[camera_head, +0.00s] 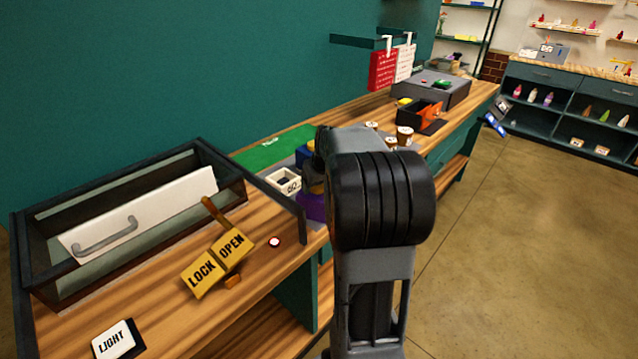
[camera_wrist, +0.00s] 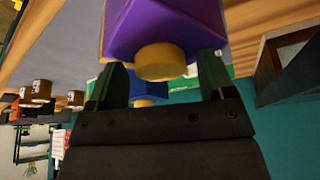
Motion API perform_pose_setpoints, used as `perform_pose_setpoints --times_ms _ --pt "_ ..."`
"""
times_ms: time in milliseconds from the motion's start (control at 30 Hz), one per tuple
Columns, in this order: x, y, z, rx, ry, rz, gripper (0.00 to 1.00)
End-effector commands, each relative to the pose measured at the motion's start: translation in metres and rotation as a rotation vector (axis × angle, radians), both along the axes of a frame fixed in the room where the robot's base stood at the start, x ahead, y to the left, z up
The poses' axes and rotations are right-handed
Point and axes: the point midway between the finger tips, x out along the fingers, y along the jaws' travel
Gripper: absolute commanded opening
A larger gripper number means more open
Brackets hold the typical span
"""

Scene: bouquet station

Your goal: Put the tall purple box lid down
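The purple box lid (camera_wrist: 165,25) with its round yellow knob (camera_wrist: 160,62) fills the top middle of the wrist view. In the head view a strip of the purple lid (camera_head: 312,207) shows just left of my arm. My gripper (camera_wrist: 162,75) has its two green fingers spread on either side of the knob, with a small gap on each side. I cannot tell whether the lid sits flush on its box. My arm hides the fingers in the head view. A blue lid (camera_wrist: 148,90) with a yellow knob is behind.
A white tray (camera_head: 284,182) and a green mat (camera_head: 276,149) are beside the lids. A dark-framed glass case (camera_head: 128,279) and a yellow LOCK/OPEN sign (camera_head: 217,264) stand at the left. Cups (camera_head: 405,136) and an orange-filled box (camera_head: 420,118) are farther along the bench.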

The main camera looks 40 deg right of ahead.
Motion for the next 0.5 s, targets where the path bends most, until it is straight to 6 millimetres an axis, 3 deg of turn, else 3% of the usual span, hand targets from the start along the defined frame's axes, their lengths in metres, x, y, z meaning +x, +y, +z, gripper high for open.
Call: perform_pose_setpoints --times_ms 333,500 --pt "-0.001 0.000 0.006 -0.001 -0.002 0.000 0.76" --pt "-0.011 0.002 0.031 -0.003 -0.004 -0.001 0.76"
